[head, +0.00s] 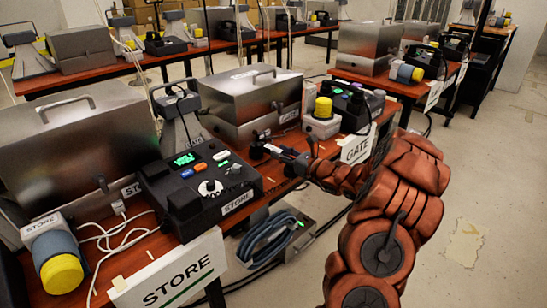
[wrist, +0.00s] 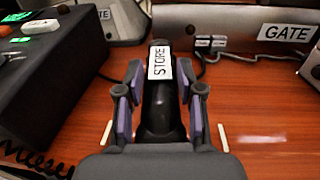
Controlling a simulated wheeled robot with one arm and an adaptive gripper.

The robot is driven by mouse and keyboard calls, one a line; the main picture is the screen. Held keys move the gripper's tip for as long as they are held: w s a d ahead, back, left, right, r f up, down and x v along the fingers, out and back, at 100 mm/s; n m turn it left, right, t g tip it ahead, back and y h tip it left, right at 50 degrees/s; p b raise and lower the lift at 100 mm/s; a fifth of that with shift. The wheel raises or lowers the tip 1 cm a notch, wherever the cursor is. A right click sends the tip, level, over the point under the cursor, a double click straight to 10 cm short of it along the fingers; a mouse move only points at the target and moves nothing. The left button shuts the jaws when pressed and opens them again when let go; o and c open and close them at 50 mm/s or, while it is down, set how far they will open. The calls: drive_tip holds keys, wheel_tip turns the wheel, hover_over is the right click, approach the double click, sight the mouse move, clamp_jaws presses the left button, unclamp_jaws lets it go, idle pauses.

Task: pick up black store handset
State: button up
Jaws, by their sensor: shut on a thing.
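The black store handset (wrist: 158,105) lies lengthwise between my fingers in the wrist view, with a white STORE label on its far end. My gripper (wrist: 160,98) is shut on it, one purple-padded finger on each side. My palm hides the handset's near end. In the head view my gripper (head: 296,158) is at the red-brown table, right of the black store phone base (head: 203,190); the handset (head: 259,147) shows small beyond it. I cannot tell whether the handset touches the table.
The store base also stands at left in the wrist view (wrist: 62,62), with a coiled cord below it. A GATE sign (head: 358,146) and another phone base (head: 355,106) are to the right. Metal boxes (head: 250,95) stand behind. Short pale strips flank my gripper on the table.

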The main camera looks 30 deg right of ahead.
clamp_jaws()
